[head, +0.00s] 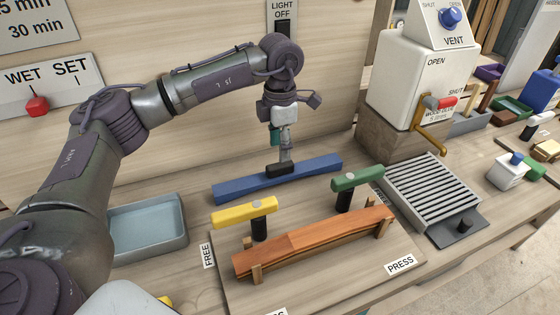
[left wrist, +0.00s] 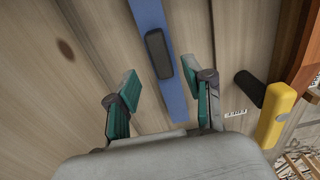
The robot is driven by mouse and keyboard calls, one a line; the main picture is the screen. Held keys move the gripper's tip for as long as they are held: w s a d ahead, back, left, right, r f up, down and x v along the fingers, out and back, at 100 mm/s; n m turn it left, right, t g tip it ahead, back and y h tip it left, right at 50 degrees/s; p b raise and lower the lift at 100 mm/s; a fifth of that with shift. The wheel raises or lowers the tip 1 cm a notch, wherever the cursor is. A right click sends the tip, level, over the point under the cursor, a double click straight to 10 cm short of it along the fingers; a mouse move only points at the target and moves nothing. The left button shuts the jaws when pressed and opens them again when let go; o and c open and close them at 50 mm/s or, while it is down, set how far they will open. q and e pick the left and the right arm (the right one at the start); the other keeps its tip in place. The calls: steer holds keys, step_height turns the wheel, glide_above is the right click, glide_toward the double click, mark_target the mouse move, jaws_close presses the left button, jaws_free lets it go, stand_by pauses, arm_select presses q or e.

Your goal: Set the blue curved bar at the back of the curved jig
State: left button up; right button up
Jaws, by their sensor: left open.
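The blue bar (head: 240,186) lies on the bench behind the jig board, with a dark grip block (head: 280,170) on its middle. My left gripper (head: 286,155) is above that block, pointing down. In the left wrist view its fingers (left wrist: 160,76) are open and apart, with the blue bar (left wrist: 177,103) and dark block (left wrist: 158,54) showing beyond and between them. The curved jig holds an orange-brown curved wooden piece (head: 315,242) between small wooden pegs on a board (head: 350,275). My right gripper is not in view.
A yellow clamp (head: 244,212) and a green clamp (head: 357,179) stand on black posts between bar and curved piece. A blue-grey tray (head: 148,228) sits left, a slatted grey rack (head: 436,190) right. A white machine (head: 405,80) stands at the back right.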

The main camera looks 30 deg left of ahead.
mark_target(280, 165)
arm_select(q)
step_height(280, 165, up, 6)
steer(key=shift+f, duration=0.15)
steer(key=shift+f, duration=0.1)
stand_by(0.5)
